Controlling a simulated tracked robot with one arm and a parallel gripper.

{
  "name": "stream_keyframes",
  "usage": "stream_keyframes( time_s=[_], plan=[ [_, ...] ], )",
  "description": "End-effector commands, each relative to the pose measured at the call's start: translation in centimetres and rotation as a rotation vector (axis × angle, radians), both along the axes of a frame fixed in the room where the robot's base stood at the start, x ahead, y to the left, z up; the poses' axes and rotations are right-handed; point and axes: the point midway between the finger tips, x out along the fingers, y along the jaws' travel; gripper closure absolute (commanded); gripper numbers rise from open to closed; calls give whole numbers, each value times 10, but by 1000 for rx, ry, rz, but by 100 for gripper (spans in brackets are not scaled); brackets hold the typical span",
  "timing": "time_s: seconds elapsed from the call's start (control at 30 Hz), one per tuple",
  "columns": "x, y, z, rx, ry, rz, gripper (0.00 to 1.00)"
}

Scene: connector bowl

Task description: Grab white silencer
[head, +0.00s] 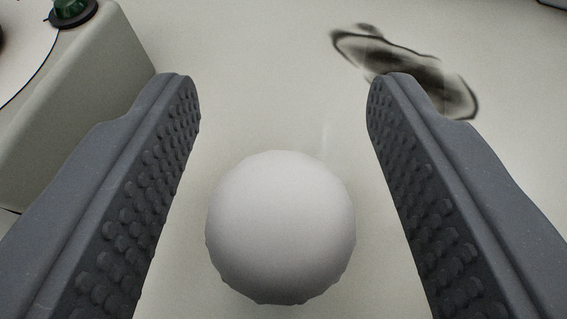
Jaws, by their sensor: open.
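A white rounded object (281,228), which looks to be the white silencer seen end-on, is in the lower middle of the head view. My gripper (283,85) is open, with one dark grey studded finger on each side of the white object. There are visible gaps between it and both fingers. Its lower part and what it rests on are hidden beneath its round top.
A pale box-like housing (95,95) stands at the left, close to the left finger, with a green knob (70,10) on top. A dark smudged mark (405,65) lies on the pale surface (260,60) at upper right. The surface ahead between the fingertips is clear.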

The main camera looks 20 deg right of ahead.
Motion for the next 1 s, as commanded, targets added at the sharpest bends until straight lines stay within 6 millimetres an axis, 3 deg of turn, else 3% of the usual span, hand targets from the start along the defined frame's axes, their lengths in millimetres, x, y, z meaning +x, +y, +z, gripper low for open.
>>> stream_keyframes(
  time_s=[0.13, 0.3, 0.67, 1.0],
  plan=[
    [0, 0, 1, 0, 0, 0, 52],
    [0, 0, 0, 0, 0, 0, 99],
    [0, 0, 2, 0, 0, 0, 100],
    [0, -1, 31, -1, -2, -1, 100]
  ],
)
